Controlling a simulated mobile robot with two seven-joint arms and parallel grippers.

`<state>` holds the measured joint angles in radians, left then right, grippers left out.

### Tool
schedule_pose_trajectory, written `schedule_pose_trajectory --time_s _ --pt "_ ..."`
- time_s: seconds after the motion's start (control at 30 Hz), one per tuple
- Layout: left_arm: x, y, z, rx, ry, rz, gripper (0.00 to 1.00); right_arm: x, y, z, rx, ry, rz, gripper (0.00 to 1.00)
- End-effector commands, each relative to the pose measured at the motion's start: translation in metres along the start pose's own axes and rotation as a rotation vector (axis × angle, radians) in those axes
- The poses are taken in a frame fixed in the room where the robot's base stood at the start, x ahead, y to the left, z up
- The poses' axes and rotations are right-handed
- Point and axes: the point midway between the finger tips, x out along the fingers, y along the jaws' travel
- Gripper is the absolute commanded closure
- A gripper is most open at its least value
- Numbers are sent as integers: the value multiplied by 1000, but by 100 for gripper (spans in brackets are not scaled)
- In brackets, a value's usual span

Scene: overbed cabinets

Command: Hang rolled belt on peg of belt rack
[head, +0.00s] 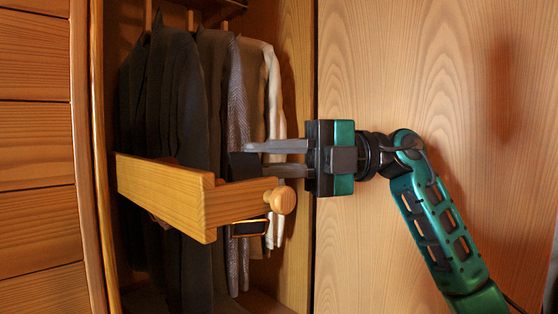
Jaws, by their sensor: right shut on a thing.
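The belt rack (180,190) is a light wooden bar that juts out of the open wardrobe. A round wooden peg (283,200) stands at its right end. My right gripper (255,159) comes in from the right, just above the peg, with its fingers pointing left. It is shut on a dark piece, which looks like the rolled belt (241,166), behind the rack's top edge. A metal loop like a buckle (250,229) shows below the rack. The part between is hidden by the rack, so I cannot tell if the belt is around the peg. My left gripper is not in view.
Dark, patterned and pale garments (180,100) hang close behind the rack and gripper. A wooden panel (420,60) stands to the right, behind my right arm. Drawer fronts (35,140) are at the left, beside the wardrobe's upright edge.

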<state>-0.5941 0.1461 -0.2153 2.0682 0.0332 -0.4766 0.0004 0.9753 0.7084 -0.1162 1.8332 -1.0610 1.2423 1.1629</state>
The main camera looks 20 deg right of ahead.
Motion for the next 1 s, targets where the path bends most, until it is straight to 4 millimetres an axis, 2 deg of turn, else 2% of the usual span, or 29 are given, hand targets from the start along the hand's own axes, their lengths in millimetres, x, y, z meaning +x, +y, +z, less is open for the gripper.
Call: schedule_pose_trajectory --time_s 0.77,1.0 --pt "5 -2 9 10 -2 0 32 42 -4 -26 0 8 -1 100" --pt "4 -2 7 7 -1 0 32 52 -12 -31 4 13 -8 100"
